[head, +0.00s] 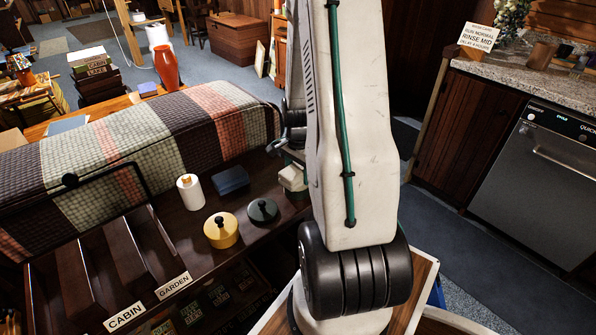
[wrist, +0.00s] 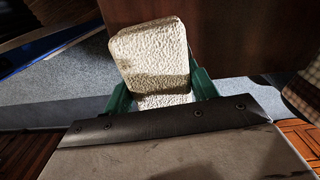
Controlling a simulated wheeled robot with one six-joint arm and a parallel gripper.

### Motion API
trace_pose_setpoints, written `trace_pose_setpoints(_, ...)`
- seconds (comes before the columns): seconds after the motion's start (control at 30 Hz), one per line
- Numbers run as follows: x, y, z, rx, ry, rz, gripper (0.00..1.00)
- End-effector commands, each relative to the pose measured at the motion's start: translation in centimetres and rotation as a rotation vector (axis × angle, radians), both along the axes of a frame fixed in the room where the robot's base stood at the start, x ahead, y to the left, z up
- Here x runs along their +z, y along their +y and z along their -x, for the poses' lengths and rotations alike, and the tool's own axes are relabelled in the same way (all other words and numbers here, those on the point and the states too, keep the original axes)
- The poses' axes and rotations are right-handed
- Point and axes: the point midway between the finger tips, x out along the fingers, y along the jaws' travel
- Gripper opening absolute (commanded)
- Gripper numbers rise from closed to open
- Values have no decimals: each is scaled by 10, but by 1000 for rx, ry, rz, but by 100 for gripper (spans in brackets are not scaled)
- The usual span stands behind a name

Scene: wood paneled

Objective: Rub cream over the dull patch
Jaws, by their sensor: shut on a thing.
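My gripper (wrist: 162,92) is shut on a cream-coloured, rough-textured block like a sponge (wrist: 148,48), held between its green fingers in the wrist view. In the head view the block (head: 293,177) shows beside my arm, over the right end of the dark wooden bench top (head: 190,240). A yellow round pot with a black knob (head: 221,231) and a dark round lidded pot (head: 263,211) stand left of it. I cannot make out a dull patch; my arm hides part of the view.
A dark blue box (head: 231,180) sits behind the pots. A striped quilted cushion (head: 150,140) runs along the back. Slots with CABIN (head: 124,317) and GARDEN (head: 173,286) labels lie in front. A dishwasher (head: 540,170) and stone counter (head: 530,75) stand at right.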

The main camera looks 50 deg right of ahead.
Motion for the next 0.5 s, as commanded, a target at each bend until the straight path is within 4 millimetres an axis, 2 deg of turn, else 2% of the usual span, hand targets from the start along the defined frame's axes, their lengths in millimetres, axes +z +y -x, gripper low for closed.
trace_pose_setpoints(0.5,-3,0,0,0,0,0,40)
